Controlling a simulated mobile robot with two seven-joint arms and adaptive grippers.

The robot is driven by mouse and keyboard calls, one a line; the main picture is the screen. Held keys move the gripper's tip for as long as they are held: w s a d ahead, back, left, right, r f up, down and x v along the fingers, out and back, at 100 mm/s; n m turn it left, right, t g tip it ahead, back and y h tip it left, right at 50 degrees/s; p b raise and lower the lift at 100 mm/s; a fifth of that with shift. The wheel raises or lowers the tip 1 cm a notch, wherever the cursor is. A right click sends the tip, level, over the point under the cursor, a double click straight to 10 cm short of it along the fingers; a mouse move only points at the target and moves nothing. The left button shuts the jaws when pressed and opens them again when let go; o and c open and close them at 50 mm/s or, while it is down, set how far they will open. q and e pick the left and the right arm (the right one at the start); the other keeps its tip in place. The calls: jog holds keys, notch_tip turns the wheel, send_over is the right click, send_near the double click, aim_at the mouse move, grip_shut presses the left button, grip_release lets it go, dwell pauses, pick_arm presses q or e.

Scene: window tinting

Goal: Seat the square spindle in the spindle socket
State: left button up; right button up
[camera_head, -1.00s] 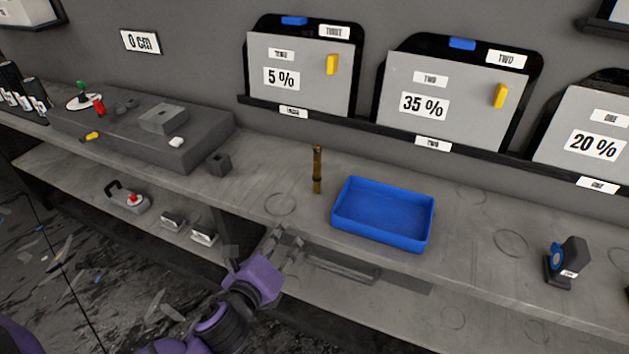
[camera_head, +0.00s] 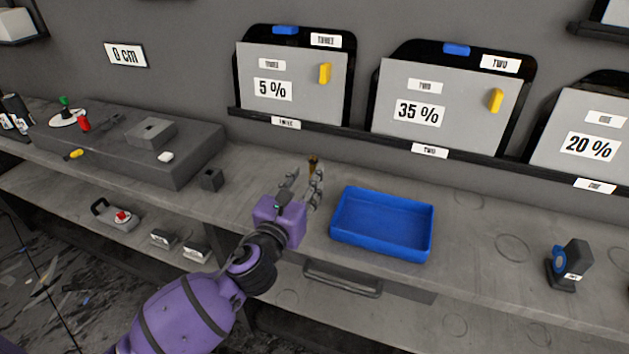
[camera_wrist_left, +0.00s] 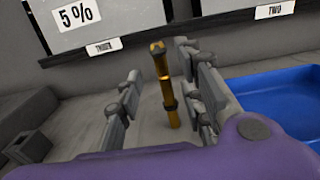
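The square spindle is a brass-coloured rod (camera_head: 312,163) standing upright on the bench, left of the blue tray. In the left wrist view the spindle (camera_wrist_left: 163,82) stands between the finger pads, nearer the right one, with a gap on the left. My left gripper (camera_head: 304,180) is open, its fingers hiding the rod's lower part in the head view. A small dark block with a square opening on top (camera_head: 211,179) stands to the left; it looks like the spindle socket. It also shows in the left wrist view (camera_wrist_left: 28,147). My right gripper is out of view.
The blue tray (camera_head: 381,246) lies just right of my left gripper. A raised grey platform (camera_head: 120,158) with small parts is at left. Panels marked 5 % (camera_head: 290,105) and 35 % (camera_head: 422,125) stand behind. A drawer handle (camera_head: 343,284) is below the bench edge.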

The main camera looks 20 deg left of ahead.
aim_at(312, 172)
pick_arm(q)
jog(key=w, duration=0.5)
jog(key=shift+d+f, duration=0.2)
jog(key=shift+f, duration=0.05)
jog(key=shift+s, duration=0.1)
grip_shut()
